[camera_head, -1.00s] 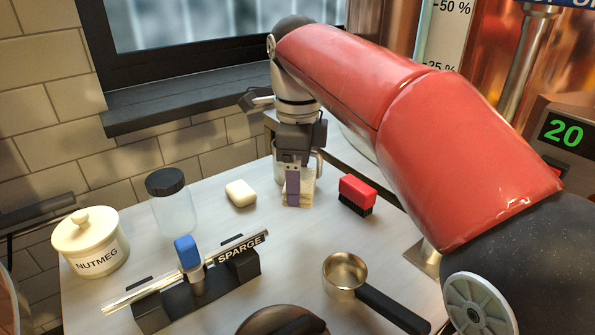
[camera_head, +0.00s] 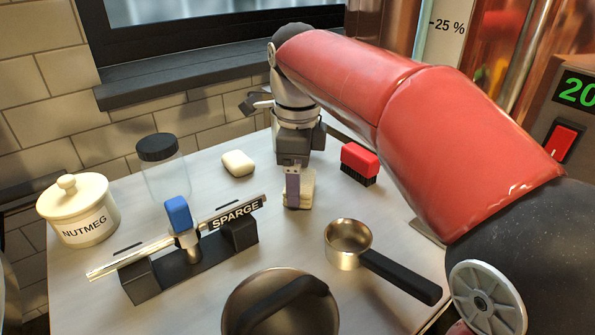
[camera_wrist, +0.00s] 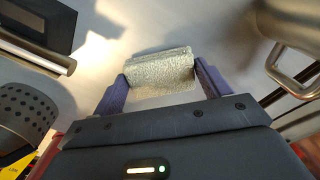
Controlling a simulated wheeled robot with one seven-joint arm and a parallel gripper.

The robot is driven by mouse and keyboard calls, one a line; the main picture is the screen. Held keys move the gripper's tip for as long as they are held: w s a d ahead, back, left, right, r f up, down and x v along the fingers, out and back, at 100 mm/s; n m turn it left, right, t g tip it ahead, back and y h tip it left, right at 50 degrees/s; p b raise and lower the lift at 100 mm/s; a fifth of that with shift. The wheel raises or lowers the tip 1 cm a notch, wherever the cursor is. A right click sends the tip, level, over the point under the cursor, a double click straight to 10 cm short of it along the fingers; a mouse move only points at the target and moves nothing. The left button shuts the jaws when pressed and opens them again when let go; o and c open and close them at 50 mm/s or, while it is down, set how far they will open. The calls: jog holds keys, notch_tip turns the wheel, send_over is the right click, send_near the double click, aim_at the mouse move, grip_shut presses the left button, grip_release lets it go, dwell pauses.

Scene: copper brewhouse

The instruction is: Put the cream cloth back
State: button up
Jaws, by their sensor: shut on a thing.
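The cream cloth (camera_head: 306,188) is a small folded pad at the back of the white worktop, partly hidden behind my gripper in the head view. In the wrist view the cloth (camera_wrist: 160,69) lies between the two purple fingers. My gripper (camera_head: 293,192) points down and is shut on the cloth; it also shows in the wrist view (camera_wrist: 160,82). The cloth is at or just above the worktop; I cannot tell whether it touches.
A red brush (camera_head: 360,161) stands right of my gripper, and a white soap-like block (camera_head: 238,163) lies left. In front are the SPARGE rack (camera_head: 190,262), a metal portafilter (camera_head: 347,244) and a round lid (camera_head: 262,308). A jar (camera_head: 166,178) and NUTMEG pot (camera_head: 78,212) stand left.

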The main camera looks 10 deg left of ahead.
jog(key=shift+f, duration=0.35)
dwell(0.3)
jog(key=o, duration=0.9)
jog(key=o, duration=0.3)
jog(key=shift+o, duration=0.2)
notch_tip(320, 180, up, 6)
jog(key=p, duration=0.5)
jog(key=shift+f, duration=0.1)
jog(key=shift+r, duration=1.1)
